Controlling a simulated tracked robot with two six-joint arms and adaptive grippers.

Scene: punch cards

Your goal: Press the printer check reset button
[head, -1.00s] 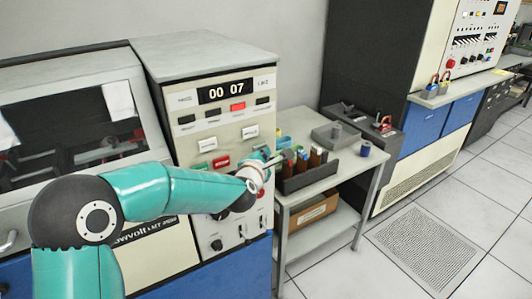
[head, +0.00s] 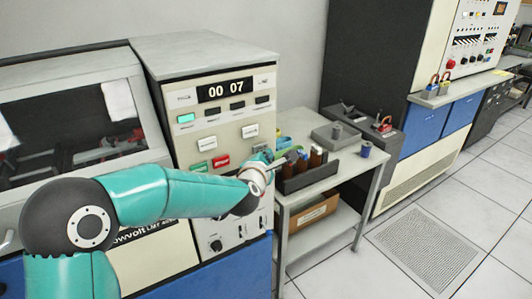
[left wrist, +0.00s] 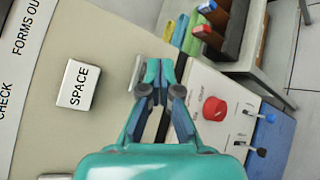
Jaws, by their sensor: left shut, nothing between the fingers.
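The printer's cream control panel (head: 181,152) has a display (head: 225,91) reading 00 07, with a lamp (head: 186,118) lit green below it. White buttons, a green button (head: 199,167) and a red button (head: 221,161) sit lower. My left gripper (head: 263,160) is shut and empty at the panel's right side. In the left wrist view, its closed fingertips (left wrist: 160,66) are beside a pale button (left wrist: 136,72), partly covered and with no readable label; I cannot tell if they touch. The SPACE button (left wrist: 77,85) is clear to the left. My right gripper is out of view.
A red knob (left wrist: 214,108) and toggle switches (left wrist: 264,118) are lower on the panel. Tiled floor lies open at right.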

